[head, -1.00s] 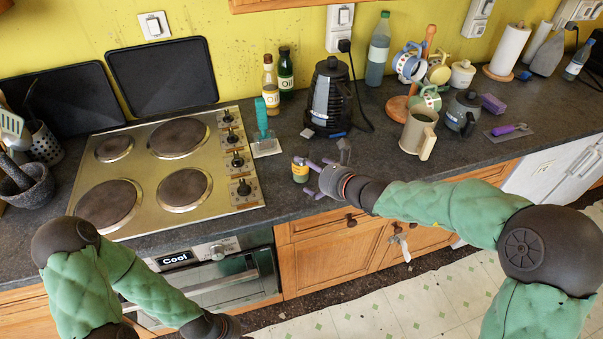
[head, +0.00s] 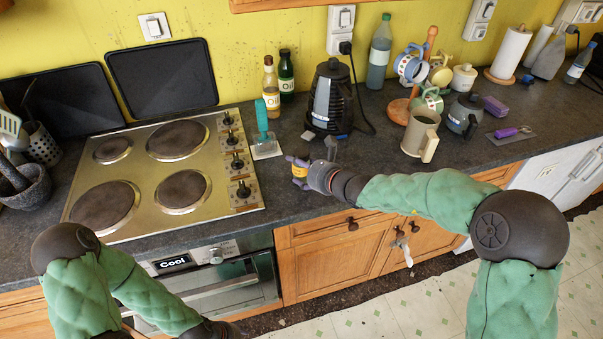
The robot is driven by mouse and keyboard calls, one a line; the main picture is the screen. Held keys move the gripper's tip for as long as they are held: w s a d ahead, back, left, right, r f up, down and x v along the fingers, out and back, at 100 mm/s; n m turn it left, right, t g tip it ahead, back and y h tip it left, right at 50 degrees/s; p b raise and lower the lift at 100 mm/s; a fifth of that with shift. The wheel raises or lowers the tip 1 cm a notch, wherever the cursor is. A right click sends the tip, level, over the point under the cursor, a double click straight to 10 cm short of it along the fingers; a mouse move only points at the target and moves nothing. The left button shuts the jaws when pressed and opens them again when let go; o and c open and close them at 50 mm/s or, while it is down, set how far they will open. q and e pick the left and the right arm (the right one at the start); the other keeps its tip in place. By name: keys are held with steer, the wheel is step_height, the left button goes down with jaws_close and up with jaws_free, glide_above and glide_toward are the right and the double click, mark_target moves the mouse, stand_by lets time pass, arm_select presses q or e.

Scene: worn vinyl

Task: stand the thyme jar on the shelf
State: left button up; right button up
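The hob (head: 150,160) lies left. A mug (head: 420,132) and mug tree (head: 428,50) stand right.

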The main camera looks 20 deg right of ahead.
mark_target(303, 159)
steer(key=c, duration=0.3)
steer(key=shift+r, duration=0.1)
steer(key=shift+r+p, duration=0.3)
steer(key=shift+r, duration=0.35)
step_height(303, 159, up, 2)
steer(key=shift+s+r+p, duration=0.15)
steer(key=shift+r+p, duration=0.1)
steer(key=shift+p, duration=0.3)
steer(key=s+a+r+p, duration=0.1)
steer(key=s+r, duration=0.2)
steer(key=s, duration=0.1)
steer(key=s+a+r+p, duration=0.1)
steer(key=s+r, duration=0.2)
steer(key=s, duration=0.1)
steer(key=s+a+r+p, duration=0.1)
steer(key=s+a+r, duration=0.1)
steer(key=s, duration=0.3)
steer(key=shift+s+r, duration=0.1)
steer(key=shift+r, duration=0.45)
